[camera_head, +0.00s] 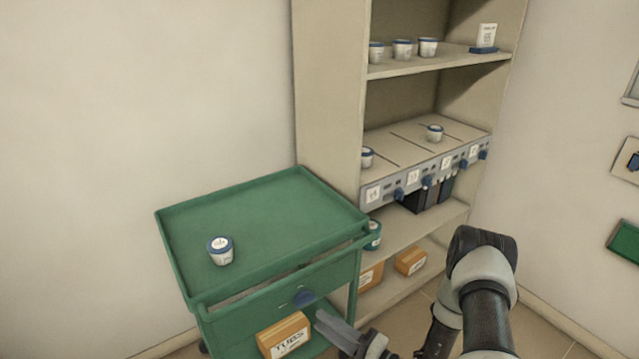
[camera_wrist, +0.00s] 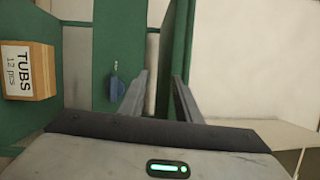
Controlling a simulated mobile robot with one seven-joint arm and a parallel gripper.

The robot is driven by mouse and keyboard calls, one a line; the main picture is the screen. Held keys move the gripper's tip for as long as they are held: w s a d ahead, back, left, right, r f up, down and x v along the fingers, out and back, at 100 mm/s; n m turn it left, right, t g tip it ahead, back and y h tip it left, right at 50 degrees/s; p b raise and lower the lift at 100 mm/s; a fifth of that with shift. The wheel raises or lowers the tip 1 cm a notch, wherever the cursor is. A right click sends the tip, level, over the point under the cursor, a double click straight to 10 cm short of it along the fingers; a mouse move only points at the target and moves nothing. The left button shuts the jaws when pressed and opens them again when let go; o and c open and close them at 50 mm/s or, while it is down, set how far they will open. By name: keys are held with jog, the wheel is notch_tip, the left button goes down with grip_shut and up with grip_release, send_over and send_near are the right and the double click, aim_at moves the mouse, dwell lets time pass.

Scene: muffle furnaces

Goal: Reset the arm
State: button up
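My gripper (camera_head: 332,324) is low in front of the green cart (camera_head: 290,215), close to its front right side, in the head view. In the wrist view the two grey fingers of my gripper (camera_wrist: 160,82) stand apart with nothing held between them. The cart's green frame lies beyond the fingertips; I cannot tell whether they touch it. My arm comes in from the lower right of the head view and is bent at the elbow.
A blue-lidded tub (camera_head: 221,251) stands on the cart's top. The cart's drawer has a blue handle (camera_head: 303,298). A box marked TUBS (camera_head: 284,335) sits below; it also shows in the wrist view (camera_wrist: 42,72). A shelf unit (camera_head: 330,100) with several tubs stands behind.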

jog(key=s+a+r+n+g+y, duration=0.1)
jog(key=s+a+r+n+g, duration=0.1)
jog(key=r+n+g, duration=0.45)
jog(key=s+a+r+n+g+y, duration=0.1)
jog(key=s+a+r+g, duration=0.2)
jog(key=r, duration=0.7)
jog(key=s+d+r+n+g+h, duration=0.2)
jog(key=s+r+g+h, duration=0.35)
jog(key=s+r, duration=0.2)
jog(key=s+d+r+m+t+h, duration=0.1)
jog(key=s+d+r+t+h, duration=0.2)
jog(key=d+r+t+h, duration=0.3)
jog(key=s+d+r+t+h, duration=0.3)
jog(key=d+r+h, duration=0.3)
jog(key=d+r, duration=0.15)
notch_tip(320, 180, up, 17)
jog(key=d+p, duration=0.1)
jog(key=p, duration=1.6)
jog(key=shift+d+f, duration=0.15)
jog(key=shift+f, duration=0.05)
jog(key=shift+m, duration=0.25)
